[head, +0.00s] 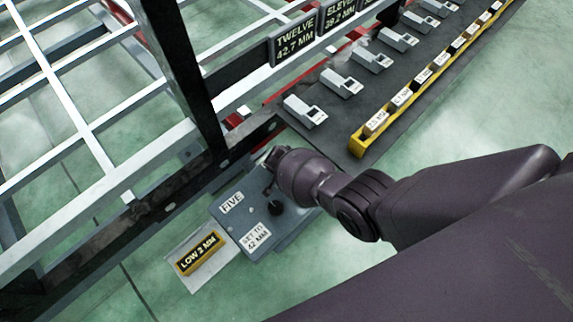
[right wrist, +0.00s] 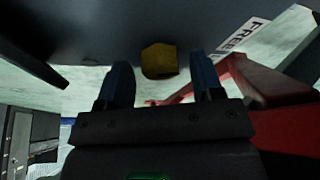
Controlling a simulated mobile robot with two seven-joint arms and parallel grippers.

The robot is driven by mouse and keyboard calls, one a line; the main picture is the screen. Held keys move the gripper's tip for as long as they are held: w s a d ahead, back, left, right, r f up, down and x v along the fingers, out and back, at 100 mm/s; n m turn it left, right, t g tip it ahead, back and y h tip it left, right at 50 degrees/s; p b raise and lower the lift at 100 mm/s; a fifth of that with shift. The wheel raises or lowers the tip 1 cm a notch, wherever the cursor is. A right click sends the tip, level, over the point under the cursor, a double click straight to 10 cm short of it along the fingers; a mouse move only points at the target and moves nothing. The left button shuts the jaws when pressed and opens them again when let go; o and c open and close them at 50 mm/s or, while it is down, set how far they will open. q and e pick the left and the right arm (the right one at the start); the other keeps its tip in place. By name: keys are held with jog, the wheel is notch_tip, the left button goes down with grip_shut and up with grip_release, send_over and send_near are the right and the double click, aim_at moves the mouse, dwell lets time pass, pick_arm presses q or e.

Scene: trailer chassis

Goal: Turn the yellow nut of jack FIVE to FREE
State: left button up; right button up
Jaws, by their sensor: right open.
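Jack FIVE (head: 235,225) is a blue-grey box on the floor beside the chassis frame, with a "FIVE" label, a "SET TO 42 MM" label and a black knob (head: 276,208). My right arm reaches over it from the right and its wrist covers part of the jack. In the right wrist view, the yellow nut (right wrist: 159,60) sits on a dark surface. My right gripper (right wrist: 161,83) is open, its two dark-blue fingers on either side of the nut in the picture; I cannot tell whether they touch it. A "FREE" label (right wrist: 243,35) is right of the nut. My left gripper is not in view.
A yellow "LOW 2 MM" sign (head: 200,252) lies by the jack. Black posts and white rails of the chassis (head: 100,165) stand close on the left. A dark mat with several grey blocks (head: 306,112) and a yellow tray (head: 359,146) lies behind. A red part (right wrist: 275,85) is close right of the gripper.

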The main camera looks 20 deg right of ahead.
jog(key=shift+w, duration=0.15)
jog(key=c, duration=0.9)
jog(key=shift+d+n+t, duration=0.1)
jog(key=shift+n+t, duration=0.3)
jog(key=shift+n, duration=0.7)
jog(key=shift+c, duration=0.2)
jog(key=shift+n+y, duration=0.7)
jog(key=shift+n, duration=0.5)
jog(key=o, duration=0.9)
jog(key=shift+f, duration=0.1)
jog(key=shift+o, duration=0.2)
